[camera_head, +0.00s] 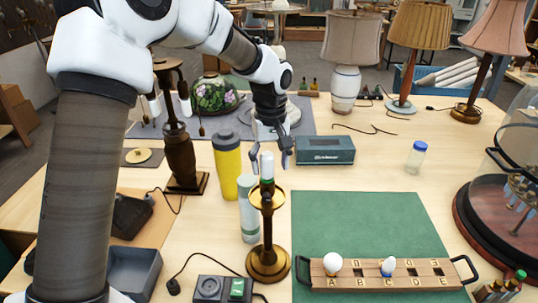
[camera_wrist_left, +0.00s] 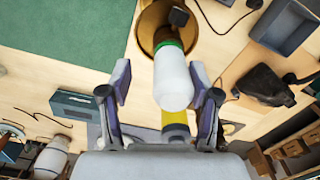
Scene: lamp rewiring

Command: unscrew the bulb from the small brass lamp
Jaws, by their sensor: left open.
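The small brass lamp (camera_head: 268,228) stands upright left of the green mat, with a round base and a cup-like top. A white tubular bulb (camera_head: 267,164) with a green collar stands upright above its cup. My left gripper (camera_head: 272,158) is open at the bulb, coming from behind. In the left wrist view the bulb (camera_wrist_left: 173,82) lies between the two spread fingers (camera_wrist_left: 160,80), with space visible on both sides. The lamp's brass cup (camera_wrist_left: 150,30) is beyond it. The bulb's lower end is partly hidden. My right gripper is not in view.
A yellow bottle (camera_head: 227,165) and pale green can (camera_head: 248,208) stand close left of the lamp. A dark teal box (camera_head: 325,150) sits behind. The mat's middle is clear.

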